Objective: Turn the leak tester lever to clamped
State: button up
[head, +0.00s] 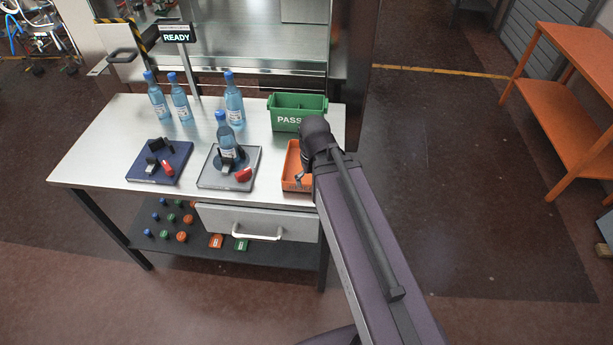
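Two low stations with red levers stand on the steel-topped table. The grey-based station (214,180) holds an upright blue-capped bottle (224,134), and its red lever (244,174) lies low at the front right. The dark blue station (181,150) to its left holds no bottle; its red lever (168,167) points toward the front. I cannot read the labels to tell which is the leak tester, nor whether either lever is clamped. My arm crosses the right side of the view up to the table's right end. My gripper cannot be made out; a small grey part shows beside the arm.
Several bottles (234,100) stand at the back. A sign (176,38) reads READY. A green PASS bin (290,122) is at the back right; an orange bin (291,160) is partly behind my arm. A drawer (253,221) is under the tabletop (90,165).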

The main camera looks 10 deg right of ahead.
jog(key=shift+s+d+f+m, duration=0.1)
jog(key=shift+s+d+m, duration=0.1)
jog(key=shift+s+m, duration=0.15)
